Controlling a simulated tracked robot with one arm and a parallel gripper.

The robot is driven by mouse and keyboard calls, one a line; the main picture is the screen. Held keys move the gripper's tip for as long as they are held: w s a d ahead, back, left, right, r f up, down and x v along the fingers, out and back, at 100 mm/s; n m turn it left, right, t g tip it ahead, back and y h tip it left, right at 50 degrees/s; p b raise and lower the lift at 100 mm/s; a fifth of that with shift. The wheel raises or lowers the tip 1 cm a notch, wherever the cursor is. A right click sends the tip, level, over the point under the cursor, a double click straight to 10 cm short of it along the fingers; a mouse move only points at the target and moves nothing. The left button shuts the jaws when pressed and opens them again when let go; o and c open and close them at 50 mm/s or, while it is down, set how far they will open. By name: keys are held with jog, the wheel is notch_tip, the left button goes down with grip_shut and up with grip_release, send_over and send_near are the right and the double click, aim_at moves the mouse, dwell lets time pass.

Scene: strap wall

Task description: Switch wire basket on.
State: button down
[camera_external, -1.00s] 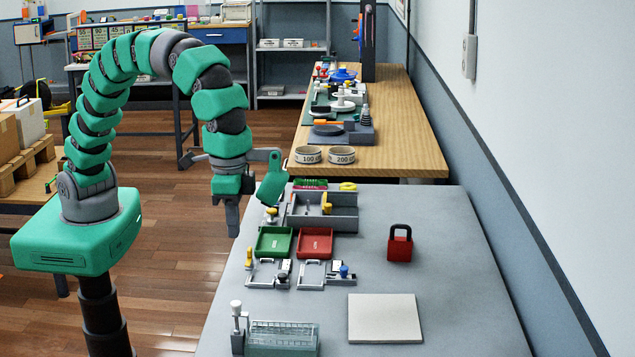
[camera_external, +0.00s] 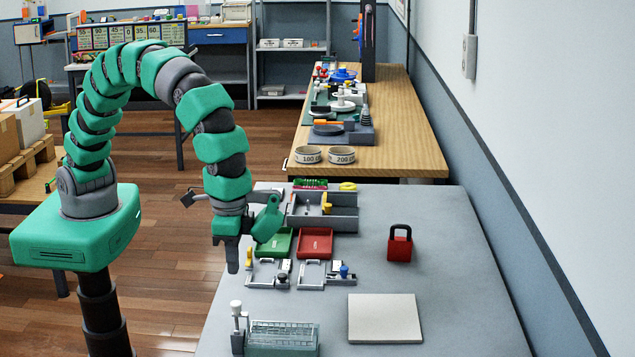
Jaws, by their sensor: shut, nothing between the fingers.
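A see-through, greenish basket-like box (camera_external: 283,340) with a grid top stands at the table's near left edge; I take it for the wire basket. A grey post with a white knob (camera_external: 237,309) stands upright at its left end. I cannot tell its switch state. My gripper (camera_external: 233,267) points down, shut and empty, at the table's left edge. In the picture it is above the white knob, apart from it, and left of the small latch fixtures.
A green tray (camera_external: 274,242) and a red tray (camera_external: 315,242) lie behind two latch fixtures (camera_external: 312,274). A grey divided box (camera_external: 340,210) and a green mesh basket (camera_external: 310,184) are farther back. A pale square plate (camera_external: 384,318) and a red padlock (camera_external: 400,244) are right.

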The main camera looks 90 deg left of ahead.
aim_at(236, 302)
notch_tip(236, 302, down, 7)
jog(key=shift+r+p, duration=0.1)
jog(key=shift+p, duration=0.55)
notch_tip(236, 302, down, 5)
jog(key=shift+r+b, duration=0.2)
jog(key=shift+b, duration=0.7)
jog(key=shift+s+a, duration=0.1)
jog(key=shift+s, duration=0.05)
jog(key=shift+r, duration=0.4)
notch_tip(236, 302, up, 14)
jog(key=b, duration=0.1)
jog(key=shift+f, duration=0.15)
